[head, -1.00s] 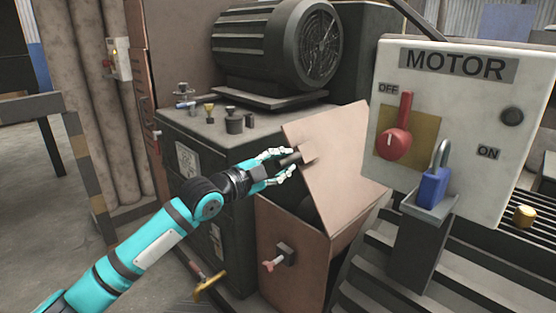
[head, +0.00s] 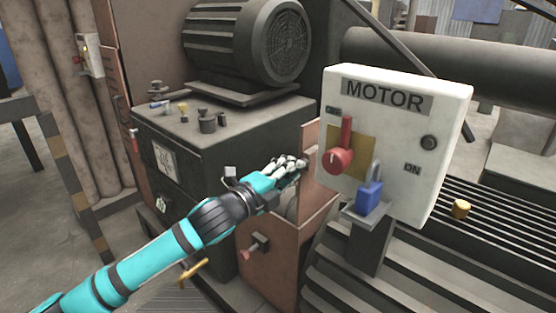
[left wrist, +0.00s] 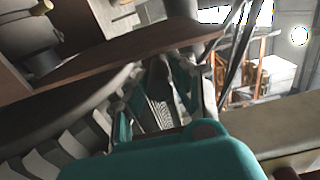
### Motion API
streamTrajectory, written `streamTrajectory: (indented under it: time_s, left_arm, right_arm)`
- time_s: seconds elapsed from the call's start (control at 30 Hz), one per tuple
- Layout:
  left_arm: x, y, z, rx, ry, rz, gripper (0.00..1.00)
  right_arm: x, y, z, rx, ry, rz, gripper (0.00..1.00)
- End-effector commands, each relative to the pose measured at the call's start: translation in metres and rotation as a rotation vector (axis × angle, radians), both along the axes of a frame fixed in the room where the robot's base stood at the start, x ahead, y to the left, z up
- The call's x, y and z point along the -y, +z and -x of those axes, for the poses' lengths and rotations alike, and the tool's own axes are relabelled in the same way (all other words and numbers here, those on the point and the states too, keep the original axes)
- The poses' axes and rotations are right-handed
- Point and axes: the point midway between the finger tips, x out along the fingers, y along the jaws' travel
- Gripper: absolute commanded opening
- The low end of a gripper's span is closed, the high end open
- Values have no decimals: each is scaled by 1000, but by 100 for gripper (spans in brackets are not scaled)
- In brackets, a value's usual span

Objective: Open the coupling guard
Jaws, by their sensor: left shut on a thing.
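The coupling guard (head: 268,268) is a copper-brown box in front of the dark machine base. Its lid (head: 317,178) stands up steeply, nearly upright, and its right part is hidden behind the motor panel. The box top is open beneath it, and a greyish rounded part (head: 292,207) shows inside. My left gripper (head: 295,164) is at the lid and shut on its handle, which the fingers mostly hide. In the left wrist view the gripper fingers (left wrist: 163,90) reach to a brown plate (left wrist: 125,58), seemingly the lid. My right gripper is not in view.
The white motor panel (head: 392,105), with a red lever (head: 338,160) and blue padlock (head: 369,195), stands close right of my left gripper. The dark base (head: 185,137) and electric motor (head: 240,40) are behind. A red-tipped latch (head: 250,254) sticks out of the guard's front.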

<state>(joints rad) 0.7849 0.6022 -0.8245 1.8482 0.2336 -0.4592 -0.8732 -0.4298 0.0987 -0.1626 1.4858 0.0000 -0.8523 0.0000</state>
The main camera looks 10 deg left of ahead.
Motion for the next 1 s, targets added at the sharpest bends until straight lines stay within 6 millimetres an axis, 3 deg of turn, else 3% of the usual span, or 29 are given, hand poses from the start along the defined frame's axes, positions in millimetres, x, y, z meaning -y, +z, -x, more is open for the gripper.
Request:
streamTrajectory:
  time_s: [0.3,0.9,0.93,1.0]
  left_arm:
    - [28,-6,19,73,-5,-116,0]
    - [33,-9,22,93,-1,-149,0]
    - [32,-9,22,93,-1,-149,25]
    - [32,-9,22,93,0,-149,34]
  right_arm:
    - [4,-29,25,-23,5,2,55]
    - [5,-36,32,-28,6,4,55]
    - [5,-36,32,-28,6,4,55]
    - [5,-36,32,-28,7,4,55]
